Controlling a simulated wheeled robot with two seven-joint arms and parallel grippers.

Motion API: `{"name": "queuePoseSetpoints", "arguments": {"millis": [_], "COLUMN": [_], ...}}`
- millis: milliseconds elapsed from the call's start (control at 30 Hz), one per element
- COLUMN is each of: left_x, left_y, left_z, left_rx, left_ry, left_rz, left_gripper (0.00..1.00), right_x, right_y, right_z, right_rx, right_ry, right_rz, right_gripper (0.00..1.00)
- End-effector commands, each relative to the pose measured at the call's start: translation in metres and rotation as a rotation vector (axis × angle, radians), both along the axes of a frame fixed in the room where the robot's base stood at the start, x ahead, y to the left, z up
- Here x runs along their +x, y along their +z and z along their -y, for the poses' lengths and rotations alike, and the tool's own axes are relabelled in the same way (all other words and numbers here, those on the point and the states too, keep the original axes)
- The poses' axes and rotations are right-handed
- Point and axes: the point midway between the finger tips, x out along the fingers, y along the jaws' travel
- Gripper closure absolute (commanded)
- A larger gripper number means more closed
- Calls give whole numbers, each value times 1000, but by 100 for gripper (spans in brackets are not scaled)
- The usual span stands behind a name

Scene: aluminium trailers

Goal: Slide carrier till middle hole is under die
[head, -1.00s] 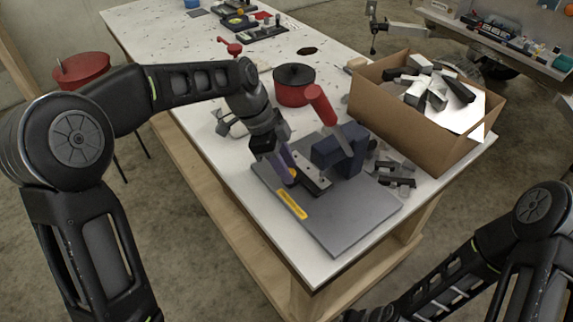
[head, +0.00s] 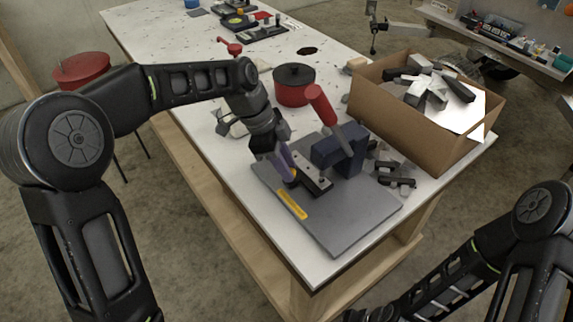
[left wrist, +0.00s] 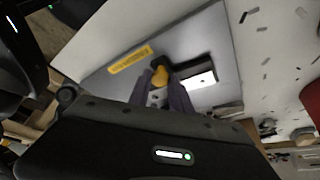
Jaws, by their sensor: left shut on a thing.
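The press stands on a grey base plate (head: 345,222) at the near end of the table. It has a dark blue body (head: 338,152) and a red lever (head: 321,103) tilted up. The dark carrier (head: 316,184) lies low on the plate, in front of the press body, with small light spots on top. My left gripper (head: 291,175) is shut on the carrier's yellow end, which shows between the fingers in the left wrist view (left wrist: 160,72). The die and the middle hole's position under it cannot be made out. My right arm shows at lower right; its gripper fingers are out of view.
A cardboard box (head: 408,118) of dark and light pieces stands right of the press. Several small dark parts (head: 397,181) lie between them. A red pot (head: 293,92) stands behind. A yellow label (head: 291,204) marks the plate's front left; the plate's near part is bare.

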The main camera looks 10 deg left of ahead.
Motion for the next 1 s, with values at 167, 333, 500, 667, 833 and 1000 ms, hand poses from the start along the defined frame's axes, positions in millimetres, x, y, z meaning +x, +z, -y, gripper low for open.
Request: {"name": "queuePoseSetpoints", "arguments": {"millis": [167,333,500,667,833,1000], "left_x": [0,0,-1,-15,-31,-31], "left_y": [0,0,0,-2,0,1], "left_z": [0,0,2,20,38,39], "left_rx": [0,0,-1,-2,-2,-2], "left_ry": [0,0,-1,-3,-1,1], "left_rz": [1,1,1,3,3,2], "left_gripper": [100,100,100,100,100,100], "right_x": [0,0,0,0,0,0], "right_y": [0,0,-1,-11,-18,-17], "right_z": [0,0,0,0,0,0], "right_rx": [0,0,0,0,0,0], "right_ry": [0,0,0,0,0,0], "right_rz": [0,0,0,1,1,1], "right_gripper": [64,64,64,64,64,64]}}
